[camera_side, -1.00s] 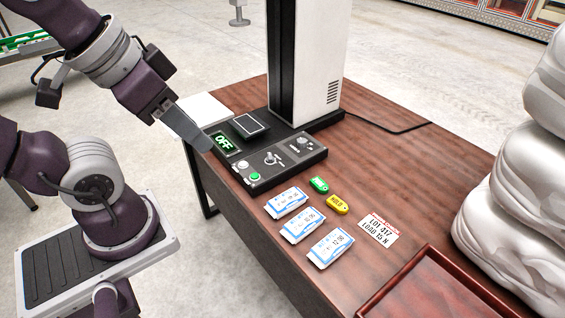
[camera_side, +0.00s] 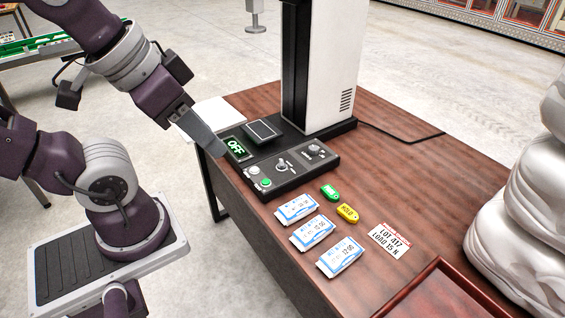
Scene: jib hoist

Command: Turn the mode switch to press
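The black control panel (camera_side: 298,176) lies on the wooden table at the foot of the press. It carries a switch with a light handle (camera_side: 283,166) in the middle and a rounder knob (camera_side: 315,150) at its right. The labels are too small to read, so I cannot tell which is the mode switch. A display (camera_side: 236,148) reads OFF in green. My gripper (camera_side: 216,150) points down at the panel's left end, beside the display and apart from both knobs. Its fingers overlap edge-on, so their opening is hidden. Nothing shows held in it.
A green button (camera_side: 265,183) and a pale button (camera_side: 253,170) sit at the panel's near left. The white column (camera_side: 326,70) rises behind. Several white-blue packets (camera_side: 312,232), a green tag (camera_side: 329,192) and a yellow tag (camera_side: 347,213) lie in front. White sacks (camera_side: 525,225) stand right.

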